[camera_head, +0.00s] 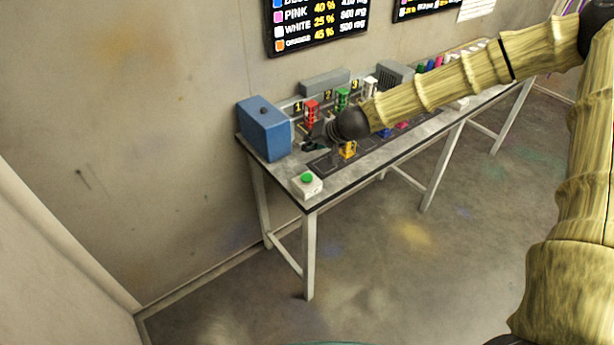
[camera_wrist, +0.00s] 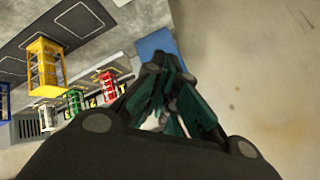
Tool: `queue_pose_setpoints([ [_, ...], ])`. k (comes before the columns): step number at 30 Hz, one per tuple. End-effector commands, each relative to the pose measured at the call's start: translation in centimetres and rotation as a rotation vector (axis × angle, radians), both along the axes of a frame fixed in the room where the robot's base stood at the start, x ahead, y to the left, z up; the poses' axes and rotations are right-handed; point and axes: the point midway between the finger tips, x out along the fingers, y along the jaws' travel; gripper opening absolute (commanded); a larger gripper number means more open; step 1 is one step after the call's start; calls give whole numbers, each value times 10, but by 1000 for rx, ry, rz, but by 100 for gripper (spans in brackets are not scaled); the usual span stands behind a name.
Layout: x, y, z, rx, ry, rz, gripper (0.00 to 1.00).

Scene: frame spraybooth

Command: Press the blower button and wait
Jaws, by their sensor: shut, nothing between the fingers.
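A green button (camera_head: 307,178) on a small white box sits at the near left corner of the table in the head view. It does not show in the wrist view. A blue box (camera_head: 264,128) stands at the table's left end; part of it shows in the wrist view (camera_wrist: 154,42) just beyond the fingertips. My gripper (camera_head: 309,145) is above the table, between the blue box and a yellow frame, behind the button and apart from it. In the wrist view its dark green fingers (camera_wrist: 164,62) are drawn together and hold nothing.
The yellow frame (camera_head: 347,149) stands on a dark marked strip near the table's front. A red frame (camera_head: 311,113) and a green frame (camera_head: 342,98) stand behind, by numbered signs. The wall rises behind the table. The floor in front is clear.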

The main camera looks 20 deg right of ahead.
Motion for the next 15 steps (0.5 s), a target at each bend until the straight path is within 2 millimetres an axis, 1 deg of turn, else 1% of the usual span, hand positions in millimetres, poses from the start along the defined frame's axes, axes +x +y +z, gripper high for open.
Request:
queue_pose_setpoints([
  [8, 0, 0, -12, 0, 0, 0, 0],
  [15, -1, 0, -37, 0, 2, 0, 0],
])
